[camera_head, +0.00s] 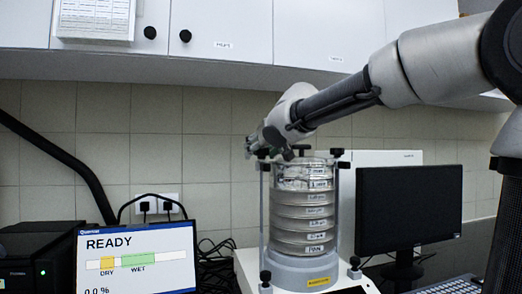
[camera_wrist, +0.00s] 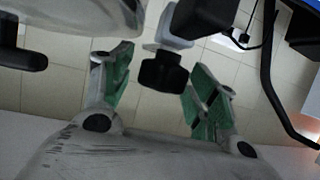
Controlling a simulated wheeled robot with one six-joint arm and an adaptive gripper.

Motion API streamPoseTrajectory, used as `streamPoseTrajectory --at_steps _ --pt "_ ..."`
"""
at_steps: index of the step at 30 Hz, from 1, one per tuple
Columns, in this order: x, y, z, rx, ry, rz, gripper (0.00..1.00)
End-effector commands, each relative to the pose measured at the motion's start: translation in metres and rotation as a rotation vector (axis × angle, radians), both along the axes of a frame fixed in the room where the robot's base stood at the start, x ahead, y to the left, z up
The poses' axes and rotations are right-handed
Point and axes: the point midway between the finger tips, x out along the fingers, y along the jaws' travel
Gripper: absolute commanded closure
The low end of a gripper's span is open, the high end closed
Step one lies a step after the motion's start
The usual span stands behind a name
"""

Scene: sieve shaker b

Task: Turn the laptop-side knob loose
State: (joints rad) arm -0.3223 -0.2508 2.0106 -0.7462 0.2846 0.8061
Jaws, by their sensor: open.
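The sieve stack (camera_head: 303,215) stands on the shaker, clamped between upright rods with black knobs on top. The black knob (camera_wrist: 162,72) on the left rod, on the side of the READY screen (camera_head: 135,255), lies between my gripper's two green-padded fingers in the wrist view. My gripper (camera_head: 258,147) is open at the top of that rod, with visible gaps on both sides of the knob. In the head view my gripper largely hides this knob. The right rod's black knob (camera_head: 337,152) is in plain view.
A black monitor (camera_head: 408,207) and a keyboard (camera_head: 450,286) stand right of the shaker. A black box (camera_head: 30,250) and a thick black tube (camera_head: 60,155) are at the left. Wall cupboards (camera_head: 230,30) hang above my arm. Cables lie behind the READY screen.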

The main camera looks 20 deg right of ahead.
Motion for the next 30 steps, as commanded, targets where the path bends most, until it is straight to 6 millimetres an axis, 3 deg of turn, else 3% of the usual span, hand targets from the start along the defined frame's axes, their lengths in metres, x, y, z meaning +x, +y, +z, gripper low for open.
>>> streamPoseTrajectory --at_steps 5,12,18,30 --pt "-0.018 -0.002 0.009 0.002 -0.004 0.001 0.41" --pt "-0.068 -0.007 0.030 0.003 -0.005 0.002 0.41" --pt "-0.099 -0.011 0.042 0.001 -0.003 0.002 0.41" --pt "-0.109 -0.013 0.045 0.000 0.000 0.001 0.41"
